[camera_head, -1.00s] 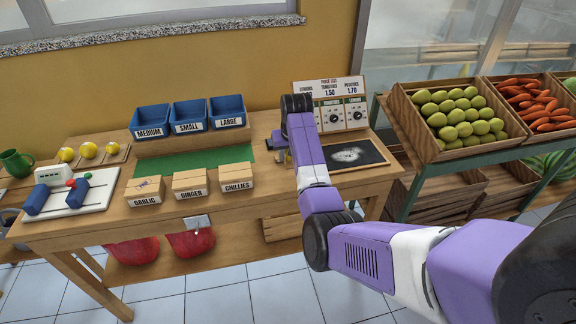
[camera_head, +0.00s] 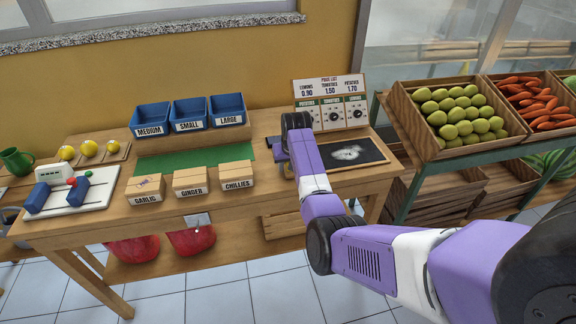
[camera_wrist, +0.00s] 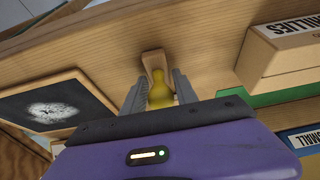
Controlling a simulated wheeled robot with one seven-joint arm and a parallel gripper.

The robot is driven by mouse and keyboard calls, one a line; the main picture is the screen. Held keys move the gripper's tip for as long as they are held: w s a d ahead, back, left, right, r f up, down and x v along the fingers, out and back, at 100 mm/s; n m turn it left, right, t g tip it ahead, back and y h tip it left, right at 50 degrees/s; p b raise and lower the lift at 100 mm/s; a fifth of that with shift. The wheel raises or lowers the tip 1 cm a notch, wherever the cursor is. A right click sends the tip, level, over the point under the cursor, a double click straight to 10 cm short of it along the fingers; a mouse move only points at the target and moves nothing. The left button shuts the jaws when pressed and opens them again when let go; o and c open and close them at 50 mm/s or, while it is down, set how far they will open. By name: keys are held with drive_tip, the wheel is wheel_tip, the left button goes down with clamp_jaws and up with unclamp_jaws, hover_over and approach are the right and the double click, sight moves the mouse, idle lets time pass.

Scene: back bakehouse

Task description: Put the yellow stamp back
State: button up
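The yellow stamp (camera_wrist: 160,90) shows in the wrist view as a rounded, narrow-necked yellow piece between my two fingers. My gripper (camera_wrist: 160,82) appears shut on it, with a finger against each side. A small pale wooden piece (camera_wrist: 152,60) shows just beyond the yellow; I cannot tell whether it is part of the stamp or separate. In the head view my gripper (camera_head: 282,152) is over the table, left of the chalkboard, and my arm mostly hides the stamp. Whether its underside touches the table cannot be seen.
A dark chalkboard (camera_head: 362,154) lies close on the right. A price list stand (camera_head: 330,88) is behind. Labelled boxes, with chillies (camera_head: 237,184) nearest, and a green mat (camera_head: 170,164) lie left. Blue bins (camera_head: 190,118) stand at the back.

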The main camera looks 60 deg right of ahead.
drive_tip(key=shift+o, duration=0.9)
